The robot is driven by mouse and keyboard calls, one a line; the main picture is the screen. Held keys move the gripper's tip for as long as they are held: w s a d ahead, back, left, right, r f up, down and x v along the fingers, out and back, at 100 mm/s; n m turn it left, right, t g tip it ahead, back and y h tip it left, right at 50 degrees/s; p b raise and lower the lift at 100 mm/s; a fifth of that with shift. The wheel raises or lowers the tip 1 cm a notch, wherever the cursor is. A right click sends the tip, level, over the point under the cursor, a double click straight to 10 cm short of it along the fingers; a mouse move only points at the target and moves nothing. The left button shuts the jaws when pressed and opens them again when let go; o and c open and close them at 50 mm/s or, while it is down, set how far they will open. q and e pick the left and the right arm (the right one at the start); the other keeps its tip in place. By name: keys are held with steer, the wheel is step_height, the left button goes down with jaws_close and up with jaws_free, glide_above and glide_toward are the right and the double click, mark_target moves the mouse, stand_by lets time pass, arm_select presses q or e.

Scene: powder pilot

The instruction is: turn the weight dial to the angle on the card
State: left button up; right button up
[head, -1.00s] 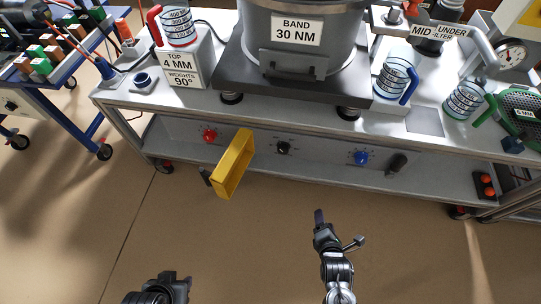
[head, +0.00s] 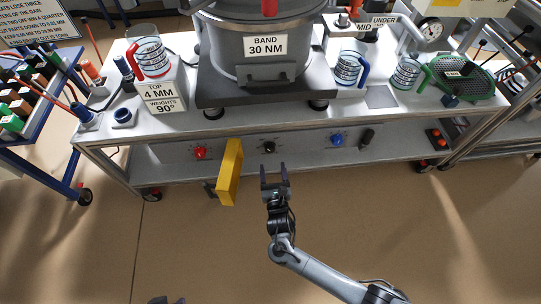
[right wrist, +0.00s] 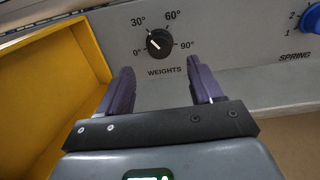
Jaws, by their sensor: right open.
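The weight dial is a black knob (head: 269,147) on the grey front panel under the worktop. In the right wrist view, the dial (right wrist: 159,42) has marks from 0° to 90° above the word WEIGHTS. Its white pointer line slants up-left, seemingly between 0° and 30°. The card (head: 163,97) reads TOP 4 MM, WEIGHTS 90°. My right gripper (head: 274,178) is open and empty, just in front of and below the dial. Its fingers (right wrist: 162,84) point at the dial from either side, apart from it. Only a tip of my left gripper (head: 167,300) shows at the bottom edge.
A yellow open-sided guard (head: 230,172) juts out from the panel just left of the weight dial. A red knob (head: 199,152) is farther left, and a blue SPRING knob (head: 337,140) is to the right. The floor in front is clear.

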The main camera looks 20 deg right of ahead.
mark_target(270, 151)
steer(key=w, duration=0.1)
steer(key=w+b, duration=0.1)
steer(key=w, duration=0.1)
steer(key=shift+w+f+b, duration=0.1)
steer(key=shift+f+b, duration=0.15)
steer(key=shift+b, duration=0.05)
steer(key=w+d, duration=0.1)
steer(key=w+b, duration=0.1)
steer(key=shift+w+d+r, duration=0.2)
steer(key=shift+w+d, duration=0.1)
steer(key=shift+d, duration=0.05)
steer(key=shift+w+d+b, duration=0.25)
steer(key=shift+w+b, duration=0.05)
steer(key=shift+b, duration=0.1)
steer(key=shift+w, duration=0.2)
steer(key=shift+w+a+r, duration=0.1)
steer(key=shift+w+a, duration=0.05)
steer(key=shift+a, duration=0.2)
steer(key=shift+d, duration=0.2)
steer(key=shift+c, duration=1.6)
arm_select(q)
steer(key=f, duration=0.4)
steer(key=shift+w+a+f, duration=0.2)
steer(key=shift+a, duration=0.05)
arm_select(e)
steer(key=c, duration=0.7)
